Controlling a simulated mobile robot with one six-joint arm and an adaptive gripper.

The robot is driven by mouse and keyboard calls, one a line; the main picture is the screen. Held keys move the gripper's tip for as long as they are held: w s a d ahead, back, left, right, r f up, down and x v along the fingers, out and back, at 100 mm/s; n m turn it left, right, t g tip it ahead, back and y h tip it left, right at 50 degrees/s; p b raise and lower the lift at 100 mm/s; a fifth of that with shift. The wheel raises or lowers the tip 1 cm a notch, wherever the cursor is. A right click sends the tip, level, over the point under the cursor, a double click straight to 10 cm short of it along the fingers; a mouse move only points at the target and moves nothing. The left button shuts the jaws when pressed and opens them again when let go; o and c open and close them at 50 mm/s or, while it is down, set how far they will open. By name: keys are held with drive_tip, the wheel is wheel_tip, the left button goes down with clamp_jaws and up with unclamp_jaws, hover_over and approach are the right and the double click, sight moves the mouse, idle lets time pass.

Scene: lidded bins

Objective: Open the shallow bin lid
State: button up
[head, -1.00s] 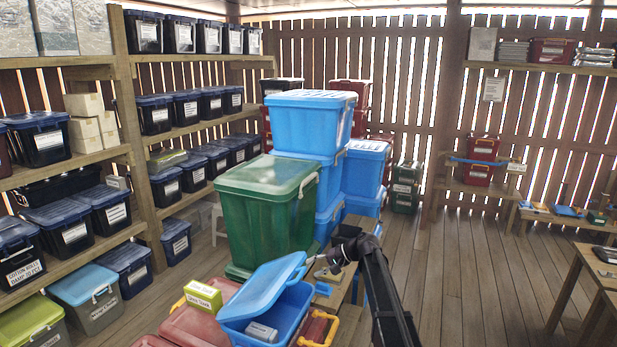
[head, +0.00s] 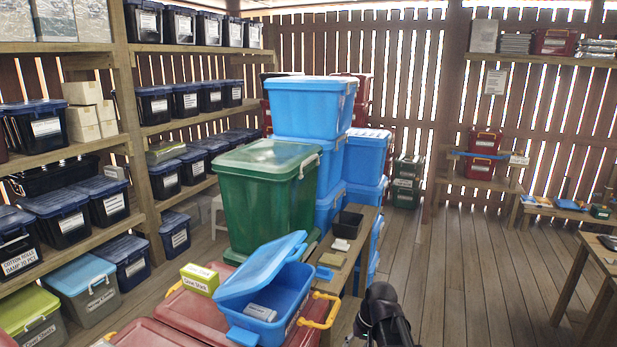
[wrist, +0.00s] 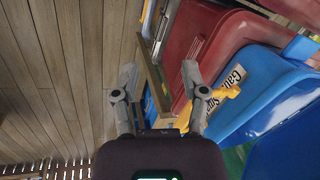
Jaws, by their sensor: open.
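A shallow blue bin (head: 284,297) stands at front centre in the head view. Its lighter blue lid (head: 258,272) is tilted up, with a gap over the bin, and a grey item (head: 260,312) shows inside. In the wrist view, which is turned on its side, a blue bin (wrist: 268,92) with a white label is at right. My gripper (wrist: 157,88) is open with nothing between its fingers. Its right finger looks close to a yellow handle (wrist: 230,90) beside the blue bin; I cannot tell whether they touch. In the head view, the fingers are not visible.
A big green bin (head: 265,195) and stacked blue bins (head: 312,110) stand behind. A narrow bench (head: 345,245) with a black tray (head: 347,225) is alongside.

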drive_tip(key=s+d+f+h+b, duration=0.2)
drive_tip(key=s+d+f+h, duration=0.1)
drive_tip(key=s, duration=0.5)
drive_tip(key=shift+d+f+n, duration=0.4)
drive_tip(key=shift+d, duration=0.35)
